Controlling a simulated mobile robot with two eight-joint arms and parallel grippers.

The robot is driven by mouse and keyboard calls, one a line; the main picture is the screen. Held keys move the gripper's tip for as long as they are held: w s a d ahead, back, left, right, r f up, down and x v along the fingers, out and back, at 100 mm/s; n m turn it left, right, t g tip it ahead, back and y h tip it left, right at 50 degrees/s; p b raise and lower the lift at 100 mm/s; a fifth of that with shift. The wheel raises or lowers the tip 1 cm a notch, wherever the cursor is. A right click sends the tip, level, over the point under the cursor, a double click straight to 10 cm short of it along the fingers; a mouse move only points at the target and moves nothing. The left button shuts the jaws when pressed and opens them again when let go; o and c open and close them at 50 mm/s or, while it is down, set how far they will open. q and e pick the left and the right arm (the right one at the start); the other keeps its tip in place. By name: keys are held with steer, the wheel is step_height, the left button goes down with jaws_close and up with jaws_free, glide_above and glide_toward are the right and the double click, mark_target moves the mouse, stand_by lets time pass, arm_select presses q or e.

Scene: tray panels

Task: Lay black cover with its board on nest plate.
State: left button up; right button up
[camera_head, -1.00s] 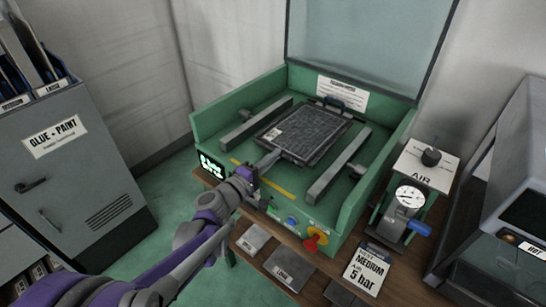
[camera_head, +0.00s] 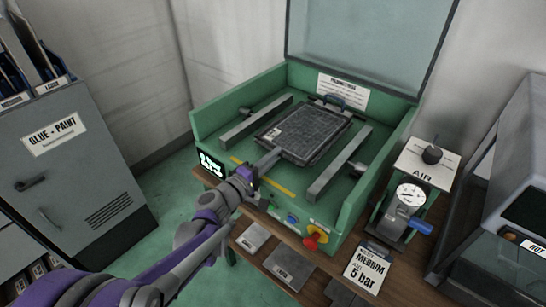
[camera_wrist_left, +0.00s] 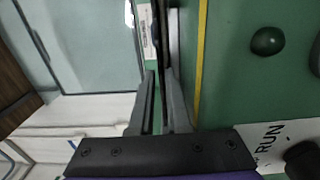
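The black cover (camera_head: 322,118), a flat dark panel with a small white label at its left corner, lies level over the middle of the green fixture. Its board cannot be told apart from it. The nest plate is mostly hidden under the cover. My left gripper (camera_head: 274,157) is at the cover's near edge. In the left wrist view, my left gripper's fingers (camera_wrist_left: 158,75) close on the cover's edge, with the cover (camera_wrist_left: 161,42) seen edge-on. Whether the cover rests fully on the plate cannot be told. My right gripper is not in view.
The green fixture (camera_head: 352,205) has side walls, two grey rails (camera_head: 338,163) flanking the cover, and a raised clear lid (camera_head: 355,40) behind. A red-yellow knob (camera_head: 315,238) is on its front. A gauge stand (camera_head: 408,196) is at right, a grey cabinet (camera_head: 75,170) at left.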

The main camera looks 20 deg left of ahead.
arm_select(q)
steer(key=o, duration=0.3)
steer(key=v, duration=1.1)
steer(key=shift+p, duration=0.4)
steer(key=shift+r, duration=0.1)
stand_by(0.3)
